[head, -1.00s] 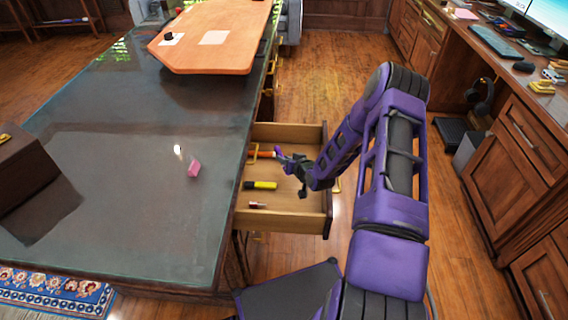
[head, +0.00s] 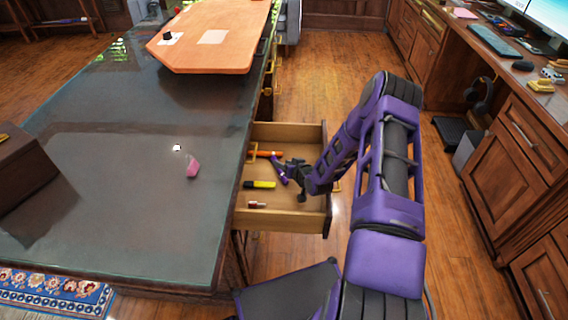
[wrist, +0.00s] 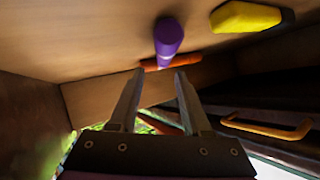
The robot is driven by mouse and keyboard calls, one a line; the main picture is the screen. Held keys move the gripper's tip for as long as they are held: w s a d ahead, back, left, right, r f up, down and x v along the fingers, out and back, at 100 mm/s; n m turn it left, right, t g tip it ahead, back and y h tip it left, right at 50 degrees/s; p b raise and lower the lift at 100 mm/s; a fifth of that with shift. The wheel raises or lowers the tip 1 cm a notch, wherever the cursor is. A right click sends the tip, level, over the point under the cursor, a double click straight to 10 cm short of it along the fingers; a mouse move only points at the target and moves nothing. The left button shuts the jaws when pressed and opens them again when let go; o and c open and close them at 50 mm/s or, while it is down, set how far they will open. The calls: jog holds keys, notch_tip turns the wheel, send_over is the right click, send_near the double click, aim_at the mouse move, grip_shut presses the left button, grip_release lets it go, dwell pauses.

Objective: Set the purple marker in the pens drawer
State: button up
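The purple marker (head: 278,170) is in the open drawer (head: 312,220), beside my gripper (head: 288,167). In the wrist view the purple marker (wrist: 168,40) is just beyond my fingertips, not between them. My gripper (wrist: 157,78) is open and empty, its two fingers spread apart. An orange pen (head: 266,153), a yellow marker (head: 260,185) and a small red-and-white item (head: 257,205) also lie in the drawer. The yellow marker (wrist: 246,17) and an orange pen (wrist: 172,62) also show in the wrist view.
The drawer stands out from the dark desk (head: 130,190). A pink eraser-like block (head: 193,167) lies on the desk, with a brown box (head: 22,175) at its left. An orange board (head: 212,40) lies at the far end. Open floor is right of the drawer.

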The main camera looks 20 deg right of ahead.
jog(key=shift+r, duration=0.15)
jog(key=v, duration=0.4)
jog(key=p+v, duration=0.1)
jog(key=v, duration=0.3)
jog(key=shift+w+r, duration=0.2)
jog(key=shift+r, duration=0.1)
